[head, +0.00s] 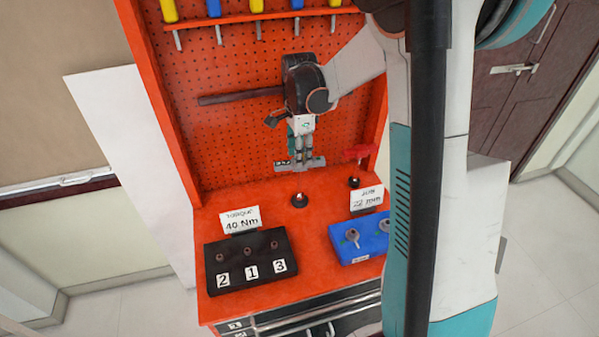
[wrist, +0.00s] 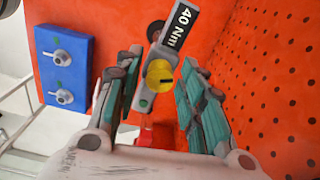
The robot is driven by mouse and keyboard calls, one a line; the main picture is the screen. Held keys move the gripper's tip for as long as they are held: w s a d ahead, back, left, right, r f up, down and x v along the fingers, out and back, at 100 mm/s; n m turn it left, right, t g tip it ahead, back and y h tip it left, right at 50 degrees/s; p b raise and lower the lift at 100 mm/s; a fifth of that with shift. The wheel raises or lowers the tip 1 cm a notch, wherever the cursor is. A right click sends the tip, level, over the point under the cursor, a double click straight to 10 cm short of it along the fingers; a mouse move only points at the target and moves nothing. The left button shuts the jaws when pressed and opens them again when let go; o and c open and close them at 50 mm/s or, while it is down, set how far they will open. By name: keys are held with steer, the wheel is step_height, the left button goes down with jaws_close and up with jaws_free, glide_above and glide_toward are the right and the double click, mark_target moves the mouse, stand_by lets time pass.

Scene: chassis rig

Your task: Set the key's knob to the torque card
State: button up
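The key shows in the wrist view as a grey body (wrist: 146,97) with a round yellow knob (wrist: 159,76) and a black display (wrist: 178,26) reading 40 Nm. In the head view, the key's grey bar (head: 314,163) lies level above the bench, under my gripper (head: 301,162). The gripper's fingers (wrist: 160,62) stand apart on either side of the knob, with visible gaps, so it looks open. The torque card (head: 240,219) is white, stands behind the black block, and reads 40 Nm.
The black block (head: 233,284) bears labels 2, 1 and 3. A red piece (head: 361,152) stands right of the key. The pegboard (head: 225,140) rises close behind; the orange bench top (head: 290,230) is bare between the blocks.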

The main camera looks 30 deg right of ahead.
stand_by(0.3)
steer(key=n, duration=1.1)
steer(key=c, duration=0.7)
steer(key=o, duration=0.7)
